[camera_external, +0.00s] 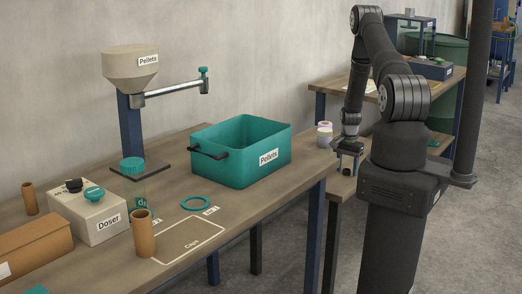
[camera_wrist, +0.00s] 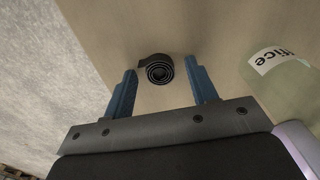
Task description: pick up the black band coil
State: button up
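The black band coil (camera_wrist: 158,71) shows in the wrist view as a dark spiral on a pale tan surface, with a short loose end pointing left. My gripper (camera_wrist: 162,66) is open, with one blue finger to the left of the coil and one to the right. There is a visible gap between the coil and each finger. I cannot tell how far above the surface the fingertips are. In the external view my gripper (camera_external: 348,166) points down by the low bench beyond the main table, and I cannot make out the coil there.
A pale translucent container (camera_wrist: 285,85) with a label stands close to the right finger. A lilac-and-white roll (camera_external: 325,134) sits left of my gripper.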

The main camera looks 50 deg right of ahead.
aim_at(347, 169)
jog(key=c, duration=0.8)
jog(key=shift+c, duration=0.2)
jog(key=shift+r, duration=0.5)
notch_tip(347, 169, up, 4)
jog(key=shift+f, duration=0.25)
jog(key=s+d+r, duration=0.2)
jog(key=s+r, duration=0.4)
jog(key=s, duration=0.5)
jog(key=shift+s+d+r, duration=0.15)
jog(key=shift+s+r, duration=0.1)
